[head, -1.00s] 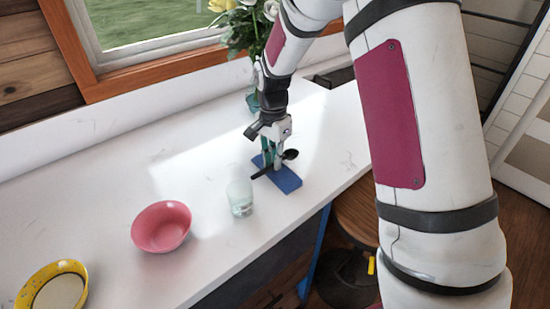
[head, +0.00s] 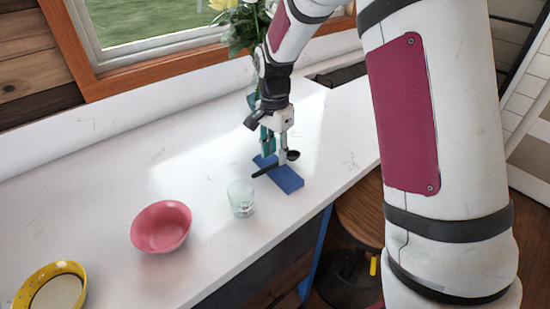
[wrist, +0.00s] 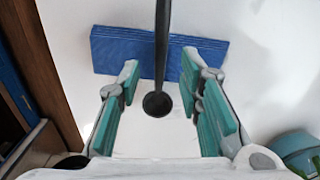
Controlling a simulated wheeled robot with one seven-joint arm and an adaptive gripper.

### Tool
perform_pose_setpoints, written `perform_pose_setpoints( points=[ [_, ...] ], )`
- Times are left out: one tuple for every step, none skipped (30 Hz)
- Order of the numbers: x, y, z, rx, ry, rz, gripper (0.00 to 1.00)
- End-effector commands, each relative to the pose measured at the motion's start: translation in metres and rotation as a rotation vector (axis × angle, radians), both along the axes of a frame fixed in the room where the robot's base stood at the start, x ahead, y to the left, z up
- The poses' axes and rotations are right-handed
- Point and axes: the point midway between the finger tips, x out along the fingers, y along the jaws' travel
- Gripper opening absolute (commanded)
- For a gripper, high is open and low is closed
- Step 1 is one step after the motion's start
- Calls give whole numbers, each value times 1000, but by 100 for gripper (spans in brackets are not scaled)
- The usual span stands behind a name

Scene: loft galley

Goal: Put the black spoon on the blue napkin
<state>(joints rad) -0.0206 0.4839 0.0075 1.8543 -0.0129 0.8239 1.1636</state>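The blue napkin (head: 289,181) is a flat rectangle on the white counter, and it also shows in the wrist view (wrist: 118,52). The black spoon (head: 265,171) crosses above the napkin's middle, its handle reaching past one long edge and its bowl (head: 292,155) past the other. In the wrist view the spoon (wrist: 161,45) runs between the two teal finger pads, with a gap on each side. My gripper (head: 276,158) is open around the spoon, fingers low over the napkin; it also shows in the wrist view (wrist: 160,65). Any small gap under the spoon is hard to judge.
A clear glass (head: 241,198) stands close left of the napkin. A pink bowl (head: 161,228) and a yellow bowl (head: 50,287) are farther left. A vase of flowers (head: 245,30) stands behind my gripper. The counter's front edge and a stool (head: 357,222) are at the right.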

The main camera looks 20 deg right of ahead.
Motion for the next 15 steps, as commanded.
perform_pose_setpoints(
  points=[
    [3, 0, 11, 0, -7, 1, 33],
    [3, 0, 17, -1, -6, 1, 33],
    [3, 0, 26, -1, -6, 1, 33],
    [4, 1, 32, 0, -7, 2, 33],
    [4, 1, 38, -1, -6, 2, 33],
    [4, 1, 47, 0, -7, 2, 33],
    [4, 1, 52, -1, -6, 2, 33],
    [4, 1, 58, -1, -6, 2, 33],
    [4, 1, 65, -1, -5, 2, 33],
    [4, 1, 69, 0, -4, 1, 33],
    [3, 1, 74, 0, -4, 1, 33],
    [4, 1, 79, 0, -4, 1, 33],
    [4, 1, 82, 0, -4, 1, 33],
    [3, 1, 85, 0, -2, 1, 33],
    [3, 1, 88, 0, -1, 1, 33]
  ],
)
